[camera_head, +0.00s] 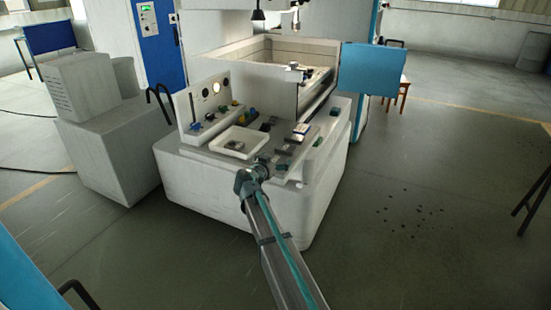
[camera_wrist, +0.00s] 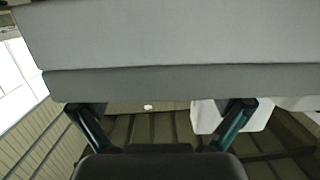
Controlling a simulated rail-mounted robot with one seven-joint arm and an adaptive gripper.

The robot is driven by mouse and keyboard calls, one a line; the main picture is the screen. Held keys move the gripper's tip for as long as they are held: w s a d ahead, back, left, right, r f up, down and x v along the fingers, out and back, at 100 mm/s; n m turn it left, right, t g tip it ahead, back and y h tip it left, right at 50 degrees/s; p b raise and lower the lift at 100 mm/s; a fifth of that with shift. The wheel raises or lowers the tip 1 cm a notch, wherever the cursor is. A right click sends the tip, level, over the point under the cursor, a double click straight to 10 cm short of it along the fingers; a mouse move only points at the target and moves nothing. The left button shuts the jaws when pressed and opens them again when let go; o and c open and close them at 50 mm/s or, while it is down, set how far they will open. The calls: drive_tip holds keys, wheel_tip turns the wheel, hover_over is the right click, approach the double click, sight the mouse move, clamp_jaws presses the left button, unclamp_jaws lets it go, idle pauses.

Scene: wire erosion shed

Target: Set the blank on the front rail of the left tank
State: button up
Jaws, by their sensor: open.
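My gripper (camera_head: 259,171) is at the front edge of the white machine's worktop, right of a white tray. In the wrist view its two dark fingers (camera_wrist: 163,108) are spread apart. A wide plain grey surface (camera_wrist: 170,42) fills the upper part of that view, very close to the fingertips; I cannot tell whether it is the blank or part of the machine. An open white tank (camera_head: 262,68) stands behind the worktop. Its front rail is too small to make out clearly. I cannot pick out the blank with certainty among the small items in the head view.
The white tray (camera_head: 220,143) holds small grey pieces. Several small blue, green and yellow items (camera_head: 196,126) lie along the worktop's left side. Dark and pale blocks (camera_head: 300,129) lie at its right. A blue panel (camera_head: 369,70) stands right of the tank.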

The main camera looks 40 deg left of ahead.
drive_tip(key=shift+s+r, duration=0.15)
drive_tip(key=shift+r, duration=0.05)
drive_tip(key=b+v, duration=0.3)
drive_tip(key=v, duration=0.6)
drive_tip(key=shift+s, duration=0.15)
drive_tip(key=shift+s+d+r, duration=0.15)
drive_tip(key=shift+s, duration=0.4)
drive_tip(key=shift+c, duration=1)
drive_tip(key=shift+w, duration=0.1)
